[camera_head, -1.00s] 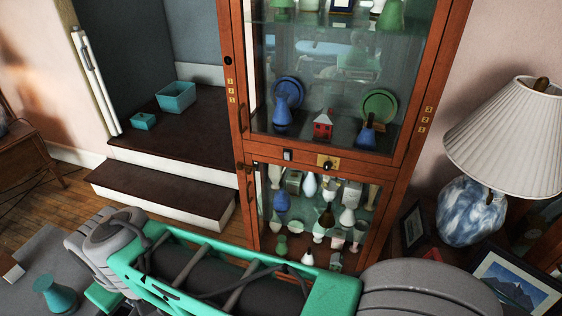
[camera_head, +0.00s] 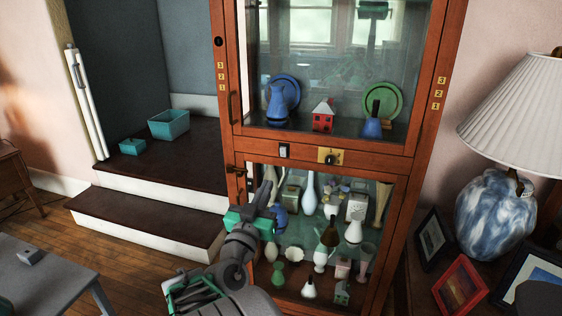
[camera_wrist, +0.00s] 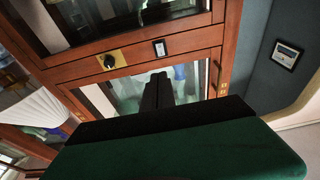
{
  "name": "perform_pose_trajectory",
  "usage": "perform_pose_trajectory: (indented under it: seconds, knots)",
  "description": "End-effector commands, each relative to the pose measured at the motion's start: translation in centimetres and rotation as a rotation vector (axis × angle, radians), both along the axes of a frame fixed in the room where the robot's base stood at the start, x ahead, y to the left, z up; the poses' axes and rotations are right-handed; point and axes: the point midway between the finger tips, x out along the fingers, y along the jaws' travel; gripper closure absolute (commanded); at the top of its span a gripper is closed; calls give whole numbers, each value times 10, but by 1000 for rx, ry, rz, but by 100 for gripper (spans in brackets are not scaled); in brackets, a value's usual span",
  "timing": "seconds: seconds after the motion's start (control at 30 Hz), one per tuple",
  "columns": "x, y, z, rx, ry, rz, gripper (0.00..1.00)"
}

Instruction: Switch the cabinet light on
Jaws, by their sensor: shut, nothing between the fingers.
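The wooden cabinet (camera_head: 420,100) has glass doors above and below a middle rail. On the rail sits a small pale rocker switch (camera_head: 284,151), left of a brass plate with a black knob (camera_head: 330,157). In the wrist view the switch (camera_wrist: 160,47) is just beyond my fingertips, with the brass plate (camera_wrist: 110,61) to its left. My gripper (camera_head: 268,189) is shut and empty in front of the lower glass door, a little below and left of the switch. It appears apart from the switch. The fingers (camera_wrist: 158,88) point toward the rail. I cannot tell whether the light is on.
Small vases and ornaments fill the lower cabinet behind glass. Door handles (camera_head: 236,169) are on the left side. A lamp (camera_head: 496,205) and picture frames stand at right. Dark steps (camera_head: 150,208) with teal boxes are at left.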

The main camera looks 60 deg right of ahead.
Motion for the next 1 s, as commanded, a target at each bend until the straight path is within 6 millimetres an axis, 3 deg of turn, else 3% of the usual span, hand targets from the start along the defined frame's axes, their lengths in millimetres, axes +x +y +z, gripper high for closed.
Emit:
perform_pose_trajectory:
  seconds: [0.23, 0.7, 1.0]
  knots:
    - [2, -21, 6, 2, 0, -4, 100]
    - [18, -116, 25, 3, 1, -2, 100]
    - [22, -136, 28, 3, 2, 2, 100]
